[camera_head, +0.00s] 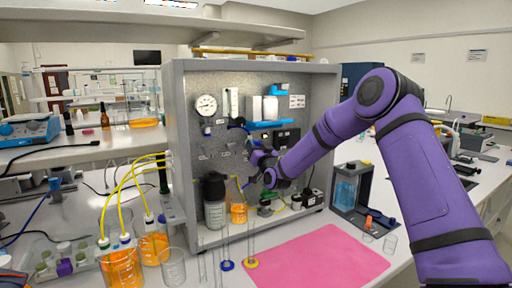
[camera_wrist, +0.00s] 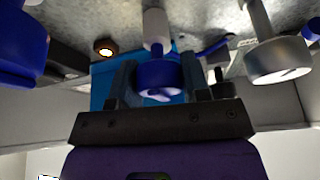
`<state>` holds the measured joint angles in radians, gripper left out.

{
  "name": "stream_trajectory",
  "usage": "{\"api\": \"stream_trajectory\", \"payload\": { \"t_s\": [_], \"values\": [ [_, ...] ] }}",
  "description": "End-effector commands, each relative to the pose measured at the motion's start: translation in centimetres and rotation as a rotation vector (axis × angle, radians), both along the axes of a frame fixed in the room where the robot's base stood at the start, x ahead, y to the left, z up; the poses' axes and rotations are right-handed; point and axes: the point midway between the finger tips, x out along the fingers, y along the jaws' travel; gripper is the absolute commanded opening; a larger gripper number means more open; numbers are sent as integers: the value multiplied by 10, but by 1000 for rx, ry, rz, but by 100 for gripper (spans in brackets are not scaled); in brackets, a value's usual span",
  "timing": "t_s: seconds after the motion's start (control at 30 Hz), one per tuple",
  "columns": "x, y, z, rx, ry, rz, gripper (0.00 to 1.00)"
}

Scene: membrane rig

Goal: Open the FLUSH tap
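In the wrist view a blue round knob on a white stem (camera_wrist: 158,72) sits between the two fingers of my gripper (camera_wrist: 158,88). A finger stands close on each side of the knob; whether they press on it is unclear. No FLUSH label is readable, so I cannot confirm that this knob is the FLUSH tap. In the head view my gripper (camera_head: 258,162) is at the grey panel (camera_head: 212,80), below the blue fitting, and my wrist hides the knob and the fingertips.
In the wrist view a grey metal knob (camera_wrist: 278,60) stands to the right and a dark blue part (camera_wrist: 22,45) to the left. In the head view a dark-capped bottle (camera_head: 214,205) and an orange-filled beaker (camera_head: 239,213) stand below my gripper. A pink mat (camera_head: 320,262) lies clear in front.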

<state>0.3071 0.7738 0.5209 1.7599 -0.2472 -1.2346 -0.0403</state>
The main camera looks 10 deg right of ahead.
Motion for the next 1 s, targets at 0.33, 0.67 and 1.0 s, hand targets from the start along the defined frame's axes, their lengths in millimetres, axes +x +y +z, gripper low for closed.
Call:
{"api": "stream_trajectory", "payload": {
  "t_s": [0.33,0.67,1.0],
  "values": [
    [0,0,0,-13,-4,0,18],
    [0,1,0,-165,-43,1,18],
    [-1,1,0,-464,-124,0,18]
  ]
}}
